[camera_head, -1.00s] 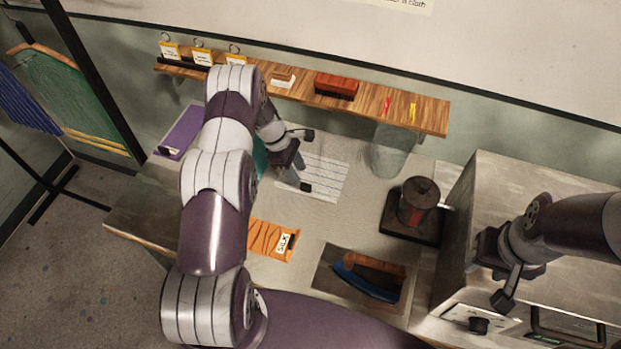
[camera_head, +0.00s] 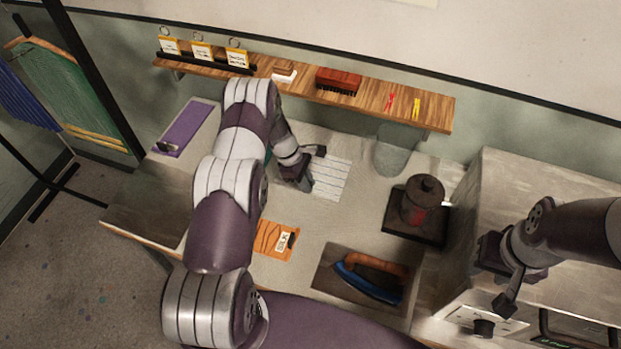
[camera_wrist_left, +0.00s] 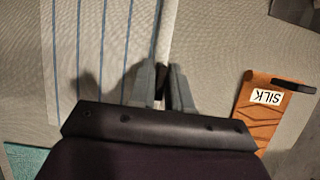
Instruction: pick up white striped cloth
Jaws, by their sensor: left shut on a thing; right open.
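The white striped cloth (camera_head: 333,179) lies flat on the worktable, with thin dark blue stripes. In the left wrist view the cloth (camera_wrist_left: 112,45) reaches in from the top, with its right edge at the fingertips. My left gripper (camera_head: 306,187) is low over the cloth's left side in the head view. In the wrist view its fingers (camera_wrist_left: 163,85) are close together, shut on the cloth's edge; the exact grip is partly hidden by the fingers. My right gripper (camera_head: 502,285) is open and empty at the right, by the grey box-shaped unit.
A purple cloth (camera_head: 187,129) lies at the left. A wooden shelf (camera_head: 300,88) and a clear vessel (camera_head: 392,153) are behind.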

